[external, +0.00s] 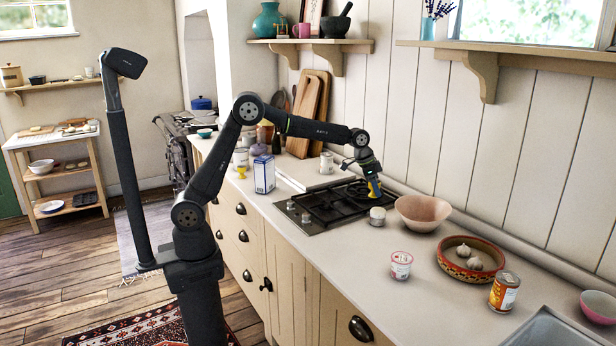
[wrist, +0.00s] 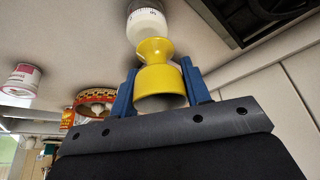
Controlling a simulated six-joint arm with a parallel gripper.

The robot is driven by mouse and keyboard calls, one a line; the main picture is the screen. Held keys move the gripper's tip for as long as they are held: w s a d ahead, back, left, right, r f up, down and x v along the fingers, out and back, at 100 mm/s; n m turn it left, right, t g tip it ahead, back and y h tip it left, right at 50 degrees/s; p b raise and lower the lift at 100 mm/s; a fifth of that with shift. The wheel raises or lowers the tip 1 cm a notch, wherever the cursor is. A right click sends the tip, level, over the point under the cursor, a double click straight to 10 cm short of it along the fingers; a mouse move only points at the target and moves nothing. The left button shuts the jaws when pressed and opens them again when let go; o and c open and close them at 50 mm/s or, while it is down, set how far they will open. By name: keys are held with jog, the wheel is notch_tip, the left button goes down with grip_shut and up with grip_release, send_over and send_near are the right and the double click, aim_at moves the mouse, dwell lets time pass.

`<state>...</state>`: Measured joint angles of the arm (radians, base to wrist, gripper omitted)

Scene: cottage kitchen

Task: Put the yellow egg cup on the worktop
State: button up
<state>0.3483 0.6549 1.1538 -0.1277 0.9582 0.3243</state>
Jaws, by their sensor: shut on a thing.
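The yellow egg cup (external: 375,189) is held in my gripper (external: 372,183), near the right edge of the black hob. In the wrist view the egg cup (wrist: 158,78) sits between the two blue fingers of my gripper (wrist: 160,88), which are shut on its wider part. Its flared end points away from my palm. The pale worktop (external: 345,254) runs below and to the right. A white, round, timer-like thing (external: 378,216) stands just below the cup; in the wrist view it (wrist: 148,26) shows right beyond the flared end. I cannot tell whether they touch.
The black hob (external: 345,203) lies to the left. A pinkish bowl (external: 423,212) stands close on the right. A white-and-pink tub (external: 401,266), a patterned dish (external: 454,272) with garlic and a can (external: 504,292) stand farther right. The worktop's front strip is clear between hob and tub.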

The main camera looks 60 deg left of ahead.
jog(key=a+n+t+y, duration=0.15)
jog(key=a+n, duration=0.45)
jog(key=a, duration=2.9)
jog(key=s+a+n+y, duration=0.1)
jog(key=s+a+n, duration=0.1)
jog(key=s+a, duration=0.55)
jog(key=s+a+f+n+g+y, duration=0.15)
jog(key=s+a, duration=0.35)
jog(key=a, duration=0.6)
jog(key=s+a+n, duration=0.2)
jog(key=s+a, duration=0.4)
jog(key=a, duration=0.3)
notch_tip(320, 180, down, 9)
jog(key=shift+s+a+f, duration=0.15)
jog(key=shift+f, duration=0.05)
jog(key=shift+f, duration=0.15)
jog(key=o, duration=1)
jog(key=shift+t, duration=0.3)
